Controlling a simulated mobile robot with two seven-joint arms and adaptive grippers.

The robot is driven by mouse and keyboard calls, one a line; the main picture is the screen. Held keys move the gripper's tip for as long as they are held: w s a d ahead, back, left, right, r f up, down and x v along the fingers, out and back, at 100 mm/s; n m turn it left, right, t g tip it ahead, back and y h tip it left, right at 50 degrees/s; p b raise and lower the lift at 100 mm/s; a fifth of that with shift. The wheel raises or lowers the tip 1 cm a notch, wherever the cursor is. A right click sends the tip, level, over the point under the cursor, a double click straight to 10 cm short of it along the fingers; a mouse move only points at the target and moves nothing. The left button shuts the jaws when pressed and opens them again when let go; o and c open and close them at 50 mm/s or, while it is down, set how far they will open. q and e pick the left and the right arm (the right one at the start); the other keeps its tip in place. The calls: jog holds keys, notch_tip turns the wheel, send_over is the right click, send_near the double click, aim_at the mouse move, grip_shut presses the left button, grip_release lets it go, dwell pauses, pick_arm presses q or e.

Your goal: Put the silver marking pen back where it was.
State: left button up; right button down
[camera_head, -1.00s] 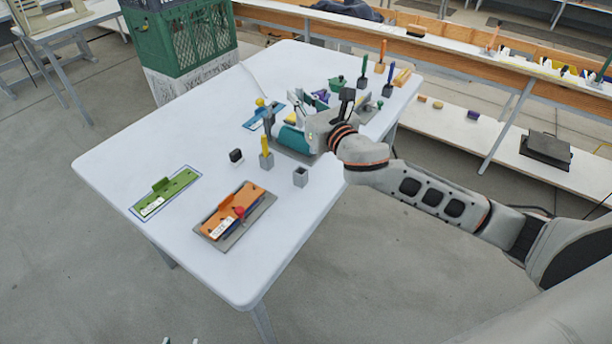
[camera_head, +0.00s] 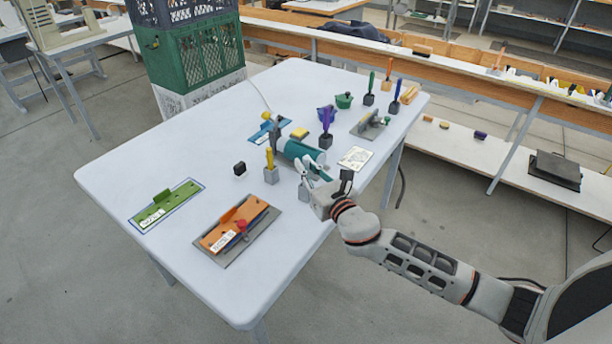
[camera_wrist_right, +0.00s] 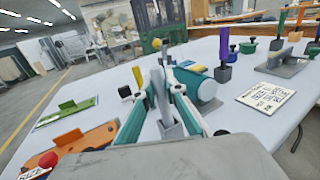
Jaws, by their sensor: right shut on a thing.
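My right gripper (camera_head: 312,174) is near the table's right edge, in front of the teal press. It is shut on the silver marking pen (camera_wrist_right: 157,88), which stands nearly upright between the fingers in the right wrist view. A grey square holder (camera_wrist_right: 170,129) is right at the pen's lower end; in the head view this holder (camera_head: 304,191) is partly hidden by the gripper. I cannot tell whether the pen's tip is inside it. My left gripper is not in view.
A grey holder with a yellow pen (camera_head: 270,160) stands just left. The teal press (camera_head: 303,152) is close behind. An orange plate (camera_head: 234,230) lies nearer, a green plate (camera_head: 166,203) farther left. A printed card (camera_head: 355,158) lies to the right.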

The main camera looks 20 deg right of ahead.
notch_tip(320, 180, down, 2)
jog(key=shift+f+b, duration=0.35)
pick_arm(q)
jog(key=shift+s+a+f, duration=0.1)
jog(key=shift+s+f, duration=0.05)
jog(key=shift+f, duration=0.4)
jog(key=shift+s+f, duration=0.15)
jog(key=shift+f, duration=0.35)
pick_arm(e)
jog(key=shift+r, duration=0.1)
jog(key=shift+f, duration=0.2)
jog(key=c, duration=2.1)
grip_release()
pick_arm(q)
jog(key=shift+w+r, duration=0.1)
pick_arm(e)
jog(key=shift+r, duration=0.1)
